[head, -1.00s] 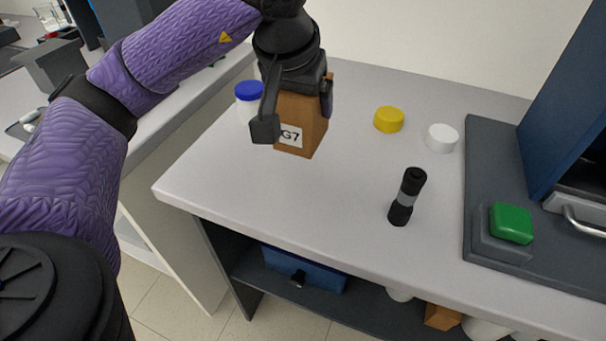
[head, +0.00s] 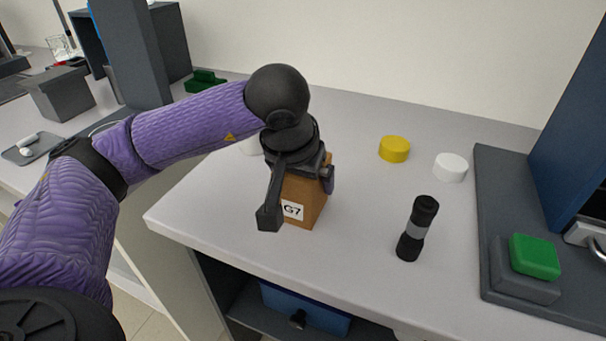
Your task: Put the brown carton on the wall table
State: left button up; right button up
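The brown carton (head: 305,208), with a white G7 label, is in the middle of the head view, upright over the front left part of the pale table (head: 360,240) by the wall. My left gripper (head: 299,200) comes down on it from above, one finger on each side, and is shut on it. The gripper hides the carton's top. The carton's base is at or just above the tabletop; I cannot tell if it touches. My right gripper is out of view.
A dark base with a green block (head: 534,256) fills the right.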

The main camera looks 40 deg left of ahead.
pick_arm(q)
jog(key=shift+r, duration=0.2)
jog(key=p+v, duration=0.5)
jog(key=v, duration=0.7)
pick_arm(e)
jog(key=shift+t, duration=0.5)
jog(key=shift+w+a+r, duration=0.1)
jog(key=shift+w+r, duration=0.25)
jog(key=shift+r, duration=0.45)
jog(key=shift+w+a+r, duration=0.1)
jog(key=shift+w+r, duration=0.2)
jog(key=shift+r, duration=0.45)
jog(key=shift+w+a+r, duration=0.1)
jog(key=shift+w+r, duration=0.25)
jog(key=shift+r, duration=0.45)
